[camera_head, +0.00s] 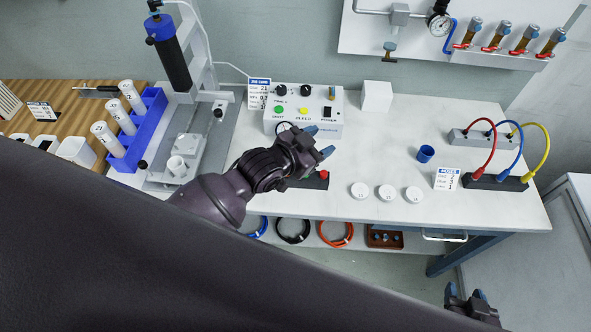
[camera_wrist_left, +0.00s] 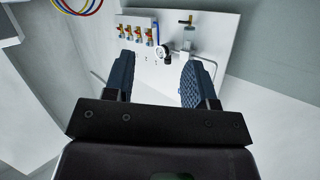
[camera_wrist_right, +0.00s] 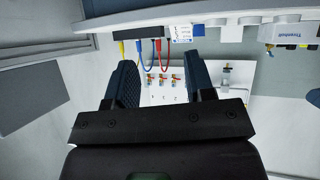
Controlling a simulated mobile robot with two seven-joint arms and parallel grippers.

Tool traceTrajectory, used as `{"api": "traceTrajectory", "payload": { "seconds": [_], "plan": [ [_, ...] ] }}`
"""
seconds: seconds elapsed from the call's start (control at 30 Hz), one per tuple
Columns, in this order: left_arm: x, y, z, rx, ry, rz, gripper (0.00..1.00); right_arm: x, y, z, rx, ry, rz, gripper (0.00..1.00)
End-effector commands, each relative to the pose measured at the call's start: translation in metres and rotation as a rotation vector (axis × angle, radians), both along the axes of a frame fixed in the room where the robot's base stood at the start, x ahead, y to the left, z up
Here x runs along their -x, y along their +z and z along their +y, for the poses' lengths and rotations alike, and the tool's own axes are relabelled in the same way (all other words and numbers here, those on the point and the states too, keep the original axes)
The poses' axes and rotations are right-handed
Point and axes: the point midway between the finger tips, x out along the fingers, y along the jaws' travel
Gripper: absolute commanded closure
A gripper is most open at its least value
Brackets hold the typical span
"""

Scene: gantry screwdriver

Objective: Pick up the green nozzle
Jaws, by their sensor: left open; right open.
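I cannot pick out a green nozzle for certain in any view. A small green spot (camera_head: 303,178) shows beside a red knob on a dark block, partly hidden by my left gripper. My left gripper (camera_head: 319,141) is open and empty above the table, in front of the white control box. In the left wrist view its jaws (camera_wrist_left: 160,78) stand apart with nothing between them. My right gripper (camera_head: 465,292) is open and empty, low at the lower right, off the table's front edge. Its parted jaws (camera_wrist_right: 162,82) also show in the right wrist view.
Several brass fittings with red handles (camera_head: 506,38) hang on the wall panel. The control box (camera_head: 285,100) has a green and a yellow button. White caps (camera_head: 386,192) and a blue cup (camera_head: 425,154) stand on the table. A blue rack (camera_head: 140,130) holds white tubes. The table's centre is mostly clear.

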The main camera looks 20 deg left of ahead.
Motion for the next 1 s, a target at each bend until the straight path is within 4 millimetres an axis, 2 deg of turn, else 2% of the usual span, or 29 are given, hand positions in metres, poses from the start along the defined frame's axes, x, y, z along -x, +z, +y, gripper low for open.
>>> {"api": "traceTrajectory", "payload": {
  "seconds": [0.03,0.1,0.3,0.43,0.57,0.67,0.77,0.87,1.0],
  "plan": [
    [-0.01,0.014,-0.014,-0.026,-0.054,-0.021,0.49,0.003,0.0,0.0,0.0,-0.002,0.005,0.51],
    [-0.018,0.026,-0.032,-0.064,-0.122,-0.033,0.49,0.006,0.0,-0.001,-0.001,-0.004,0.012,0.51],
    [-0.032,0.049,-0.075,-0.214,-0.318,-0.048,0.49,0.011,-0.002,-0.002,-0.001,-0.008,0.025,0.51],
    [-0.036,0.054,-0.093,-0.349,-0.441,-0.039,0.49,0.011,0.0,-0.001,-0.003,-0.009,0.025,0.51],
    [-0.037,0.052,-0.099,-0.512,-0.564,-0.012,0.49,0.009,0.004,-0.001,-0.003,-0.009,0.02,0.51],
    [-0.038,0.046,-0.094,-0.661,-0.66,0.028,0.49,0.007,0.007,-0.001,-0.004,-0.008,0.016,0.51],
    [-0.036,0.036,-0.079,-0.827,-0.764,0.089,0.49,0.004,0.012,0.0,-0.003,-0.006,0.008,0.51],
    [-0.032,0.024,-0.051,-1.011,-0.887,0.181,0.49,0.001,0.016,0.0,-0.003,-0.004,0.0,0.51],
    [-0.015,0.006,-0.004,-1.221,-1.098,0.34,0.49,-0.002,0.02,0.001,-0.004,-0.004,-0.007,0.51]
  ]
}}
